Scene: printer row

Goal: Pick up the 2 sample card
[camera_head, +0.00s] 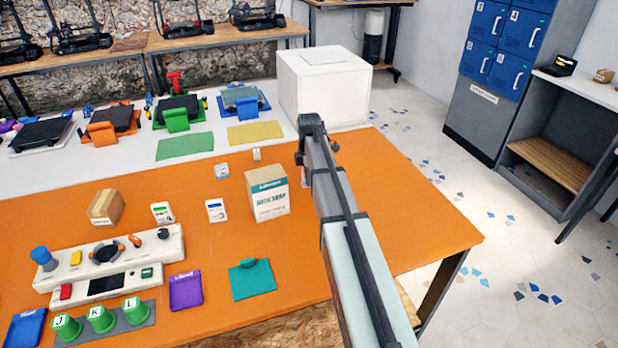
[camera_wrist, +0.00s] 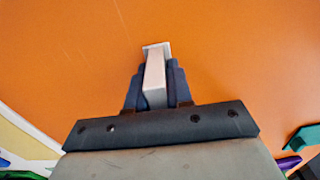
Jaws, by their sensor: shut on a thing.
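My gripper (camera_wrist: 157,80) is shut on a pale, narrow block-like thing (camera_wrist: 155,68), which looks like a sample card seen from above; no number shows on it. In the head view my arm hides the fingers and the held thing; the arm's end is over the right part of the orange table. Several small white cards stand on the table: one with a green mark (camera_head: 162,212), one with a blue mark (camera_head: 216,209), one farther back (camera_head: 222,171) and a tiny one (camera_head: 257,154). Their numbers are too small to read.
A white and teal box (camera_head: 267,194) stands just left of my arm. A large white box (camera_head: 323,88) stands behind. A cardboard box (camera_head: 106,207), a control panel (camera_head: 115,256) and green cups (camera_head: 100,319) are at left. The orange table's right side (camera_head: 410,200) is clear.

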